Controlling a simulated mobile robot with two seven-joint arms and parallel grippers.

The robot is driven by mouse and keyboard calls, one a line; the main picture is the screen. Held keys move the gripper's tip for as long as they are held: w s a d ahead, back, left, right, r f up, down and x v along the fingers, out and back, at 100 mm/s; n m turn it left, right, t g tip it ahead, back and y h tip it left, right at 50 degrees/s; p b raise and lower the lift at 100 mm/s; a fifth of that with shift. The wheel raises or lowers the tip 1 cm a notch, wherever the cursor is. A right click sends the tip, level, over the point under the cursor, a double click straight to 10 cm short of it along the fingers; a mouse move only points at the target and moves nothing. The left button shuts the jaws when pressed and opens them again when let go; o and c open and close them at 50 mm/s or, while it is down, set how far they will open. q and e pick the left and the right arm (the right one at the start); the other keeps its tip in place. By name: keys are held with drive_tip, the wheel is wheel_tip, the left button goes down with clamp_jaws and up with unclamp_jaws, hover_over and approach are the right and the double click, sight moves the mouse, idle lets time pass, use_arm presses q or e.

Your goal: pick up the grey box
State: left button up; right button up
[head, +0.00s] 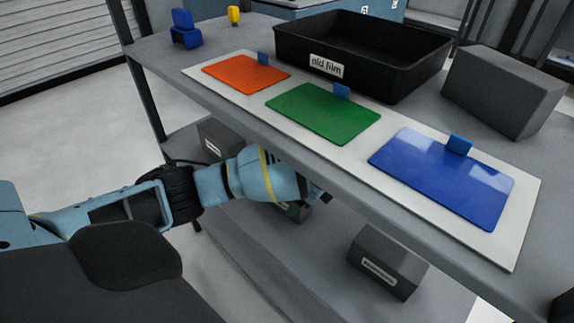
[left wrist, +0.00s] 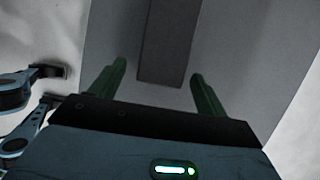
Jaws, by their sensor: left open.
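My left arm reaches in under the table top, and its gripper (head: 316,193) is largely hidden by the arm and the table edge. In the left wrist view the left gripper (left wrist: 158,85) is open, its two green fingers apart. A dark grey box (left wrist: 166,42) lies ahead, between the finger lines, with nothing clamped. In the head view grey boxes with white labels stand on the lower shelf: one at left (head: 221,139), one partly hidden beside my gripper (head: 296,212), one at right (head: 387,262). A larger grey box (head: 505,90) stands on the table. My right gripper is not in view.
The table carries a white board (head: 520,225) with orange (head: 245,74), green (head: 323,114) and blue (head: 441,178) sheets, each with a blue squeegee-like block. A black tray labelled "old film" (head: 390,80) stands behind. The table edge overhangs my left arm.

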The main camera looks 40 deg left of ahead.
use_arm(q)
drive_tip(key=a, duration=0.4)
drive_tip(key=shift+a, duration=0.45)
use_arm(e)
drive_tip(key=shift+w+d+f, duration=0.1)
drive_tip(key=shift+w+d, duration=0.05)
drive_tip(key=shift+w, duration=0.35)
use_arm(q)
drive_tip(key=b+x, duration=0.1)
drive_tip(key=x, duration=0.3)
drive_tip(key=shift+a+f+b, duration=0.1)
drive_tip(key=shift+f+b, duration=0.25)
drive_tip(key=shift+f, duration=0.05)
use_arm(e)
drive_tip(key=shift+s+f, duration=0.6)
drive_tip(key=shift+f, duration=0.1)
use_arm(q)
drive_tip(key=shift+f, duration=0.1)
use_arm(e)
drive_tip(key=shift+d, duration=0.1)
use_arm(q)
drive_tip(key=c, duration=1.3)
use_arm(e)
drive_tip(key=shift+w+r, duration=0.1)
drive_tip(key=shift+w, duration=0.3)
